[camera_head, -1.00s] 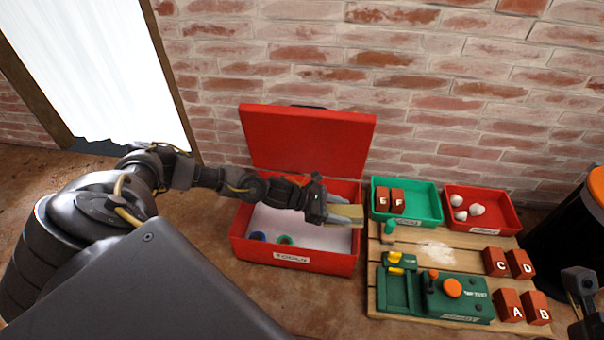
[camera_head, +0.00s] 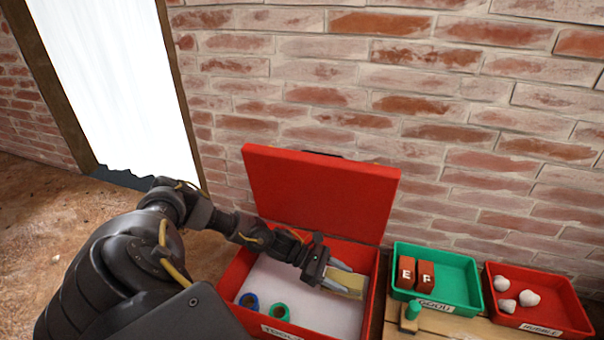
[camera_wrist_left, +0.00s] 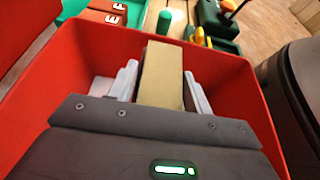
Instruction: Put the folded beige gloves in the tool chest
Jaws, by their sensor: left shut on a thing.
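The folded beige gloves (camera_head: 345,284) are held in my left gripper (camera_head: 338,279), which is shut on them. They show as a flat tan bundle between the two pale fingers in the left wrist view (camera_wrist_left: 161,74). The red tool chest (camera_head: 231,284) stands with its lid (camera_head: 318,195) raised at the back. The gripper and gloves are over the right part of the chest's open inside. I cannot tell whether the gloves touch the chest floor. My right gripper is not in view.
A blue ring (camera_head: 248,300) and a green ring (camera_head: 279,311) lie in the chest at the left. A green tray (camera_head: 460,268) with blocks E and F and a red tray (camera_head: 560,300) with white lumps stand to the right. The brick wall (camera_head: 480,110) rises behind.

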